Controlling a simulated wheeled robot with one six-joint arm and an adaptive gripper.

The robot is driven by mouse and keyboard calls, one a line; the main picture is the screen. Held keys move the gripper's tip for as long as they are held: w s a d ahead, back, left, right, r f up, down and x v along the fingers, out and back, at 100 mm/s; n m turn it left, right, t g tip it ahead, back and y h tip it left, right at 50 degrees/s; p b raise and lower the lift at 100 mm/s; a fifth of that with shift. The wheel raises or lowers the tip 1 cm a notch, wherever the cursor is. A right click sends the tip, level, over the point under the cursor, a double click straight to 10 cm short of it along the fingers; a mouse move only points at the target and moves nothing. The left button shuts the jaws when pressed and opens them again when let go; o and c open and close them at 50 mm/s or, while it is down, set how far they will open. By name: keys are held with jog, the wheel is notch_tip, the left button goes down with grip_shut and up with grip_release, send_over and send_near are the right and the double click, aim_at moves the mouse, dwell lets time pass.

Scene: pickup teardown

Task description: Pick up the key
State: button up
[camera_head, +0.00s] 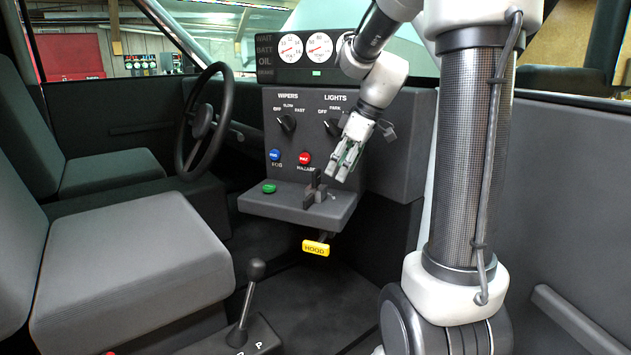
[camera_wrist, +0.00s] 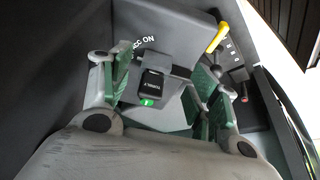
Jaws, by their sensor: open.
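The key is a dark upright piece (camera_head: 315,188) on the grey console shelf (camera_head: 285,205), below the lights knob. In the wrist view the key (camera_wrist: 158,84) has a dark block-shaped head with pale lettering, beside the "ACC ON" print. My gripper (camera_head: 342,166) is open and empty, above and slightly right of the key in the head view. In the wrist view the key appears between the spread green-padded fingers of my gripper (camera_wrist: 160,80). I see no contact, and the depth gap is hard to judge. The key's lower part is hidden.
A green button (camera_head: 268,188) sits left of the key; a red button (camera_head: 304,158) and blue button (camera_head: 275,155) are on the panel above. A yellow hood handle (camera_head: 316,248) hangs below the shelf. A gear lever (camera_head: 247,300) rises from the floor. The steering wheel (camera_head: 205,120) is left.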

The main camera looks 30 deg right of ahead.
aim_at(317, 170)
jog(key=w+a, duration=0.3)
jog(key=w, duration=0.1)
jog(key=shift+w+a, duration=0.1)
jog(key=shift+a, duration=0.3)
jog(key=shift+x, duration=1.6)
jog(key=shift+w+r, duration=0.1)
jog(key=shift+r, duration=0.05)
jog(key=c, duration=1.1)
